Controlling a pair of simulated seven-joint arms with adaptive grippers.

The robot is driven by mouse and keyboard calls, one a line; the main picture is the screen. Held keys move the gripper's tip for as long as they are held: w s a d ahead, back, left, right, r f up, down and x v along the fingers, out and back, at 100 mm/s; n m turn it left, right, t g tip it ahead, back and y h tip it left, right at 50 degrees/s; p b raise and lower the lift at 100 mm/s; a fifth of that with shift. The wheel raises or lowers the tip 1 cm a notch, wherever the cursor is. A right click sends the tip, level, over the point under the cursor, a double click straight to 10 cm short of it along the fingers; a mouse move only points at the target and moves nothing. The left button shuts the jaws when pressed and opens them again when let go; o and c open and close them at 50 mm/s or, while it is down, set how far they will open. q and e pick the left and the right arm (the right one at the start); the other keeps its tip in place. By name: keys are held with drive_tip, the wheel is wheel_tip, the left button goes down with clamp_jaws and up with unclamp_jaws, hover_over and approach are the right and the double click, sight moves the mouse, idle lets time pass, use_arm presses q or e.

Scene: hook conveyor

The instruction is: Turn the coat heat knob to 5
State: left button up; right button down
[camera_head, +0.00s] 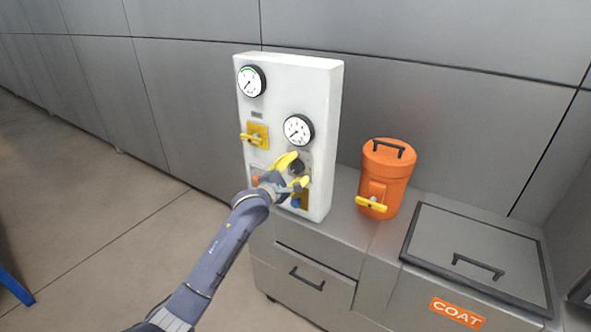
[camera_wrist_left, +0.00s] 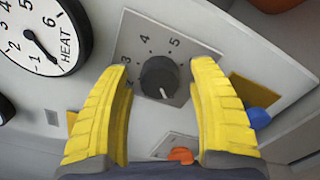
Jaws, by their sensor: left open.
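The coat heat knob (camera_wrist_left: 158,78) is a dark round knob on a grey square dial plate (camera_wrist_left: 131,30) in the left wrist view. Numbers 3, 4 and 5 show above it. Its white mark points to the lower edge of the picture, away from the 5. In the head view the knob (camera_head: 297,168) sits on the white panel (camera_head: 322,110) below a gauge. My left gripper (camera_head: 294,173) is open at the panel, its yellow fingers on either side of the knob with gaps visible in the wrist view. My right gripper is not in view.
A HEAT gauge (camera_wrist_left: 38,38) lies beside the dial plate. A yellow valve handle (camera_head: 252,137), a blue part (camera_wrist_left: 258,117) and an orange part (camera_wrist_left: 180,155) are nearby on the panel. An orange canister (camera_head: 388,170) and a COAT bin (camera_head: 480,250) stand to the right.

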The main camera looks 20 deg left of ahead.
use_arm(q)
drive_tip(key=c, duration=1.3)
